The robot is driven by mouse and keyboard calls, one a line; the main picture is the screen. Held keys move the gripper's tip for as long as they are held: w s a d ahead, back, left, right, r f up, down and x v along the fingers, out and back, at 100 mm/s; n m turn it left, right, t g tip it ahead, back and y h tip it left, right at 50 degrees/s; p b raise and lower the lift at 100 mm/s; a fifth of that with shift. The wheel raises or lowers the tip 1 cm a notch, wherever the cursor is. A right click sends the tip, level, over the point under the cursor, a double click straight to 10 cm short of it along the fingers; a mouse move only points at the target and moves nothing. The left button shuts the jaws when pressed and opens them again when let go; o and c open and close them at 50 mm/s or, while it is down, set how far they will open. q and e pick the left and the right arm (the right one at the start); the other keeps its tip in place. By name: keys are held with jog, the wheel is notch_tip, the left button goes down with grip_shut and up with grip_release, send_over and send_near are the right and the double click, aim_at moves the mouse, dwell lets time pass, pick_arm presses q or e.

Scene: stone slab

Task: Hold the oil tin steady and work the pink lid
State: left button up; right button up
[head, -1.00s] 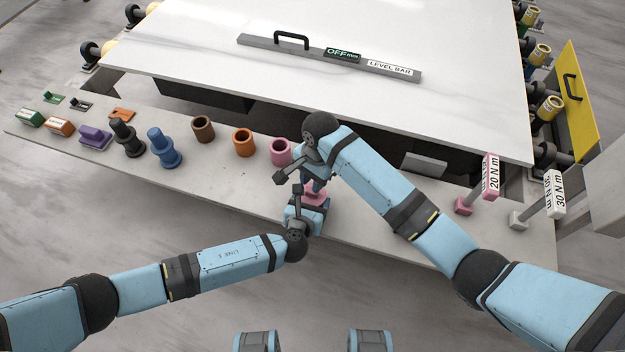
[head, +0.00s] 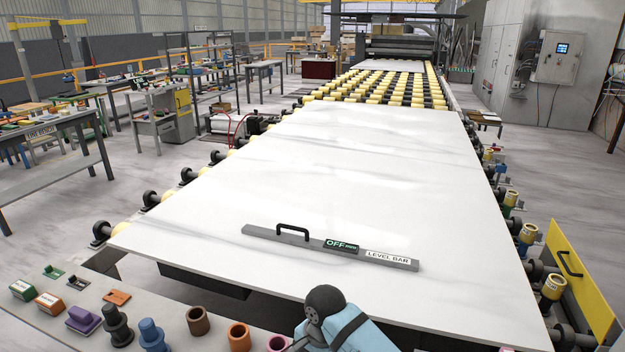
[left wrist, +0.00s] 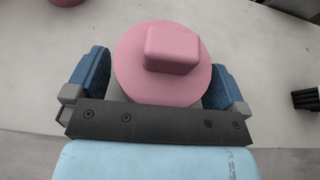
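The pink lid (left wrist: 165,85), a round disc with a raised block (left wrist: 172,48) on top, fills the middle of the left wrist view. My left gripper (left wrist: 158,88) has a blue finger close against each side, just under the lid's rim. It looks shut on the oil tin, whose body is hidden beneath the lid.
A shelf (head: 150,305) holds brown (head: 198,321), orange (head: 239,337) and pink (head: 278,343) cups, and black (head: 117,325) and blue (head: 152,335) pegs. A white slab (head: 340,190) carries a level bar (head: 330,247). A yellow panel (head: 580,285) stands right. A dark ribbed object (left wrist: 306,99) is right of the lid.

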pick_arm(q)
jog(key=v, duration=1.2)
